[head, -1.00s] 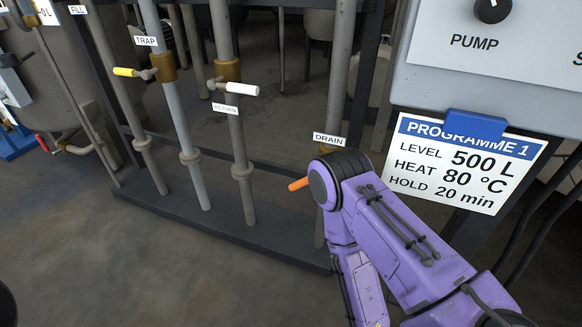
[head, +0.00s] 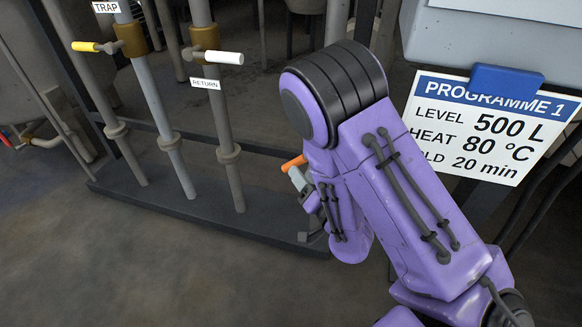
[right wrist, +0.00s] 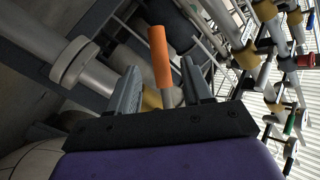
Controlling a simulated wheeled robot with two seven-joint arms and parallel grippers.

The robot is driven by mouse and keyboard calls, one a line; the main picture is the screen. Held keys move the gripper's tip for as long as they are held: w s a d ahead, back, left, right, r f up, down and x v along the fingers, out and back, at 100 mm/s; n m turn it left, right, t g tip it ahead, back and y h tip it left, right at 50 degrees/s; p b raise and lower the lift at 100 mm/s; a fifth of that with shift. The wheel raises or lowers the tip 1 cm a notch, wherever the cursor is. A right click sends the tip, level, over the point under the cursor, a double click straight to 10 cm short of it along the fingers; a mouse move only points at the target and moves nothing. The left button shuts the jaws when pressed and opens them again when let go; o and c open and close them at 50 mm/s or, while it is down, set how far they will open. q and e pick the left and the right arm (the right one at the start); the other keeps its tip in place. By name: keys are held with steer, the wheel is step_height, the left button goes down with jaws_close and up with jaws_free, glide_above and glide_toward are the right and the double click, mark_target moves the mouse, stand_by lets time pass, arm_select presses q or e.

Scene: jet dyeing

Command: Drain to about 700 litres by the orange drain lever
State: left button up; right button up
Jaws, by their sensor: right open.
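The orange drain lever (head: 293,163) shows only by its tip in the head view, sticking out left of my purple right arm. The arm hides its mount and the drain label. My right gripper (head: 299,180) is mostly hidden behind the arm, with its grey fingers close to the lever. In the right wrist view my right gripper (right wrist: 160,78) is open, and the orange lever (right wrist: 160,57) stands between its two fingers, with a gap on each side. My left gripper is out of view.
The yellow trap lever (head: 86,46) and white return lever (head: 222,57) are on pipes to the left. A programme card (head: 488,125) reads level 500 L, heat 80 °C, hold 20 min. The pipes stand on a dark base (head: 205,212). Open floor lies in front.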

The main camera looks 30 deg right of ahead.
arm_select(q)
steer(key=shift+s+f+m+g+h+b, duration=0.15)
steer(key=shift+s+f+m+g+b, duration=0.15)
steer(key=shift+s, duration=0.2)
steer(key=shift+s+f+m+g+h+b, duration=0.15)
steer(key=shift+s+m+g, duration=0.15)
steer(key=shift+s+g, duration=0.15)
arm_select(e)
steer(key=w, duration=0.7)
steer(key=shift+w+d, duration=0.15)
steer(key=shift+d, duration=0.2)
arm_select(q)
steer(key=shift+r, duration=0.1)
arm_select(e)
jaws_close()
